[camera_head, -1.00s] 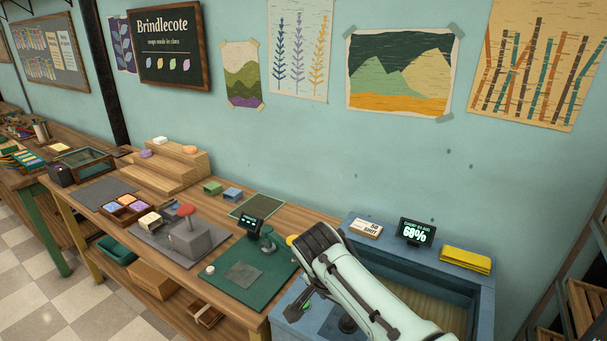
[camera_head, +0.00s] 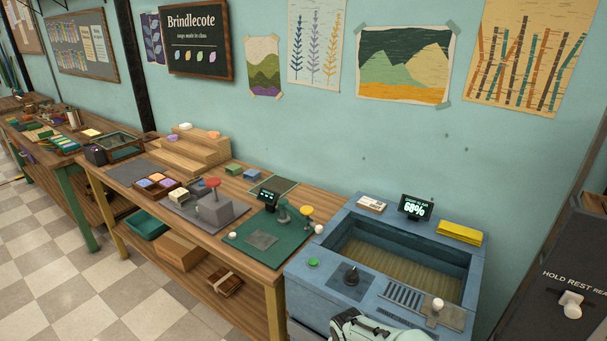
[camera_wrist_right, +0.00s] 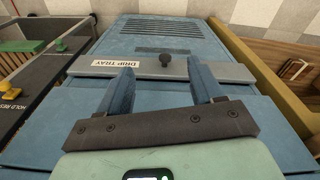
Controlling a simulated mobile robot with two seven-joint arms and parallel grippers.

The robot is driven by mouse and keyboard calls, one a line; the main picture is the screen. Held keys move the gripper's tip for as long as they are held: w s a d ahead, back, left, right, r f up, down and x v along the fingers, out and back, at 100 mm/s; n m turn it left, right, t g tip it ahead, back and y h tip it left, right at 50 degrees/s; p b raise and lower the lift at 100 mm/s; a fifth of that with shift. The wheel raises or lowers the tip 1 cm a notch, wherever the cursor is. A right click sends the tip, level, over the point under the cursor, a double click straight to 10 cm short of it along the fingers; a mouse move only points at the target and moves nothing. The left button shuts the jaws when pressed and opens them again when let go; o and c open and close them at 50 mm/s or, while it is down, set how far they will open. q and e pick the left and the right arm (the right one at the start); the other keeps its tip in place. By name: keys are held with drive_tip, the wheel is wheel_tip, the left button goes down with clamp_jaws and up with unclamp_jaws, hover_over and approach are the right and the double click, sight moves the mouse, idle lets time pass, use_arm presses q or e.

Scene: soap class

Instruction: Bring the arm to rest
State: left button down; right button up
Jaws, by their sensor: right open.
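My right arm (camera_head: 375,327) shows only as a pale green link at the bottom edge of the head view, in front of the blue basin unit; its gripper is out of that view. In the right wrist view my right gripper (camera_wrist_right: 163,92) is open and empty, its two blue-grey fingers apart. It points at the blue cabinet front (camera_wrist_right: 190,38), over a grey strip labelled "DRIP TRAY" (camera_wrist_right: 108,63) with a dark knob (camera_wrist_right: 167,60). I cannot tell whether the fingers touch it. My left gripper is not in view.
The wooden workbench (camera_head: 335,200) with soaps stands left. A dark "HOLD REST" cabinet (camera_head: 560,275) is at right. Tiled floor is clear at lower left.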

drive_tip(key=s+d+f+g+y, duration=0.2)
drive_tip(key=s+f+y, duration=0.1)
drive_tip(key=s+f, duration=1.55)
drive_tip(key=s, duration=0.4)
drive_tip(key=s+f+y, duration=0.1)
drive_tip(key=s+f, duration=0.2)
drive_tip(key=s, duration=0.5)
drive_tip(key=shift+f+p, duration=0.25)
drive_tip(key=shift+p, duration=0.1)
